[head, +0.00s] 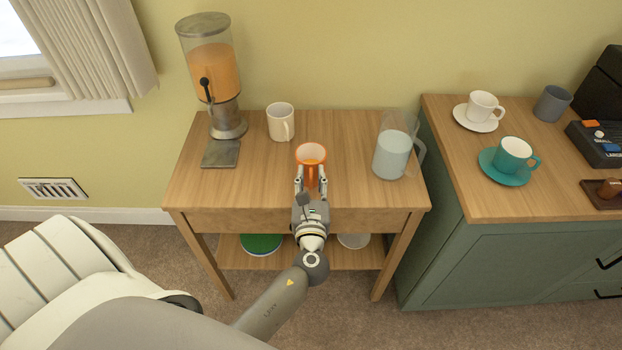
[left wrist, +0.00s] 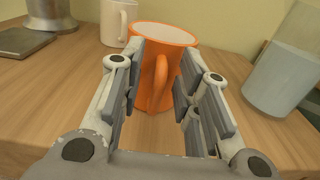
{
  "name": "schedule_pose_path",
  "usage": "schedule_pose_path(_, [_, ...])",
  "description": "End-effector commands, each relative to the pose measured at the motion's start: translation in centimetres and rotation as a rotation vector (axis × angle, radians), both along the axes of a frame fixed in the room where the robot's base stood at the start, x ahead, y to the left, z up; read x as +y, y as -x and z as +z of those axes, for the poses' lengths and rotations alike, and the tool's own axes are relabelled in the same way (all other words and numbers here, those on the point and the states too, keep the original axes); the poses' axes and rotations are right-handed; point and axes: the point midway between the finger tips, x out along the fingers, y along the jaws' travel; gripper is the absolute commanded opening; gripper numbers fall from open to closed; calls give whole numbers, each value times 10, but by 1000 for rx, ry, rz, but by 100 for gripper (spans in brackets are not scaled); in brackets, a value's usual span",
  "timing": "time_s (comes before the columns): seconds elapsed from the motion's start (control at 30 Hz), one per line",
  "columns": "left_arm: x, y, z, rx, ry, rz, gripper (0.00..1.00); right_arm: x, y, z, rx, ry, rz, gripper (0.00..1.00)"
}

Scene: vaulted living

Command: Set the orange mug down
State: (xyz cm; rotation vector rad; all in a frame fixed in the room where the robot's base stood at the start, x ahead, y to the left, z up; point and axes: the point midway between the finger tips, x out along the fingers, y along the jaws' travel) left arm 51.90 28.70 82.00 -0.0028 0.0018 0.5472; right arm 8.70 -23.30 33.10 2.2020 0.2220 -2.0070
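The orange mug (head: 311,153) stands upright on the small wooden table (head: 220,190), near its middle. In the left wrist view the mug (left wrist: 180,38) is straight ahead, with its handle (left wrist: 160,78) facing me. Its base appears to rest on the tabletop, though the fingers partly hide it. My left gripper (head: 311,185) is at the near side of the mug. Its two fingers (left wrist: 160,95) are apart on either side of the handle, with gaps showing between the pads and the handle. My right gripper is not in view.
A white mug (head: 281,122) stands behind left, beside a juice dispenser (head: 214,75). A pitcher (head: 394,150) stands to the right. A green cabinet (head: 480,260) adjoins the table, holding a white cup (head: 485,105), a teal cup (head: 514,155) and a grey cup (head: 552,103).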

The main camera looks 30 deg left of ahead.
Motion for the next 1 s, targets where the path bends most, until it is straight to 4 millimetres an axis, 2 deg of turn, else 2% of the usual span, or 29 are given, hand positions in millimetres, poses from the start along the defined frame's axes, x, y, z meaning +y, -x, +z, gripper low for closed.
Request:
schedule_pose_path(0.17, [-6,8,0,2,1,-1,30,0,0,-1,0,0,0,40])
schedule_pose_path(0.5, [-42,69,-1,3,2,-1,30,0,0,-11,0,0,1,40])
schedule_pose_path(0.7, [-57,94,0,1,1,0,30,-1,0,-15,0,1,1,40])
schedule_pose_path(1.0, [-62,103,2,-1,0,1,30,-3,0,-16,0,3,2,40])
